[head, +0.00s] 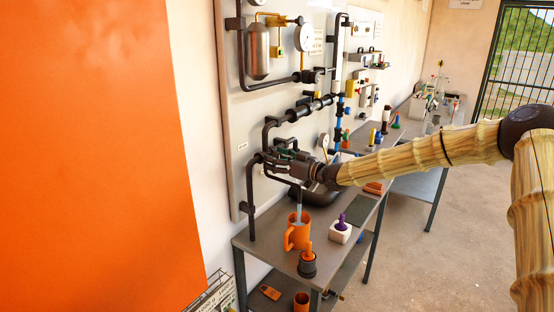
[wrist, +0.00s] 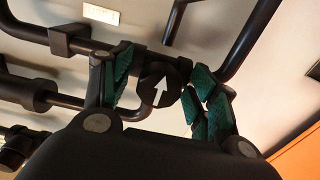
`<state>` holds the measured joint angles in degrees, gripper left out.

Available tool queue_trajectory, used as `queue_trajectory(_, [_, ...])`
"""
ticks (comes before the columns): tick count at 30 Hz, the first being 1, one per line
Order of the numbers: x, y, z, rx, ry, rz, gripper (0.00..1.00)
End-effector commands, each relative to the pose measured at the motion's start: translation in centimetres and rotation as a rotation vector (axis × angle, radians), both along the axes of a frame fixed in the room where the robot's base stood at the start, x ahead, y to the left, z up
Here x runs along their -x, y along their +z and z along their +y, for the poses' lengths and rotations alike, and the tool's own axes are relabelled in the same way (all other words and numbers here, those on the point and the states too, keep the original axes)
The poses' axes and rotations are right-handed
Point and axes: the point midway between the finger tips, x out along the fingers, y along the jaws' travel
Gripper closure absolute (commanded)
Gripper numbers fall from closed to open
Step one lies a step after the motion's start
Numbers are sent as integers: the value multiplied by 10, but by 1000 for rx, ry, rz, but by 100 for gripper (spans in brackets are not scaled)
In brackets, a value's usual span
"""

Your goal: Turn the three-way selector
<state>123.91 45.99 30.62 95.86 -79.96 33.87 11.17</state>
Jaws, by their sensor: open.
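The selector (wrist: 158,84) shows in the wrist view as a round black knob with a white arrow, joined to dark pipes on a pale panel. The arrow points up and slightly right in that view. My gripper (wrist: 163,86) is open, with one green-padded finger on each side of the knob. I cannot tell whether the pads touch it. In the head view, my gripper (head: 282,158) is at the pipework on the left part of the panel. There it hides the selector.
Below my gripper, a grey table (head: 275,249) holds an orange mug (head: 297,236), a white block (head: 340,234) with a purple top and a dark pot (head: 307,267) with an orange top. Pipes and gauges cover the panel (head: 240,120). Open floor lies right.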

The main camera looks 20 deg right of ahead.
Motion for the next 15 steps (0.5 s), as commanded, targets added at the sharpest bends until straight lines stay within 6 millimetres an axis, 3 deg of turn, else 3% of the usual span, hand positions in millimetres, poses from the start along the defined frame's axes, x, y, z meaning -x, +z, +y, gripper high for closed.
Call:
queue_trajectory(4, [0, 0, -1, 0, -1, 0, 40])
queue_trajectory(12, [0, 0, -1, 0, -1, 0, 87])
queue_trajectory(15, [0, 0, -1, 1, -1, -1, 87])
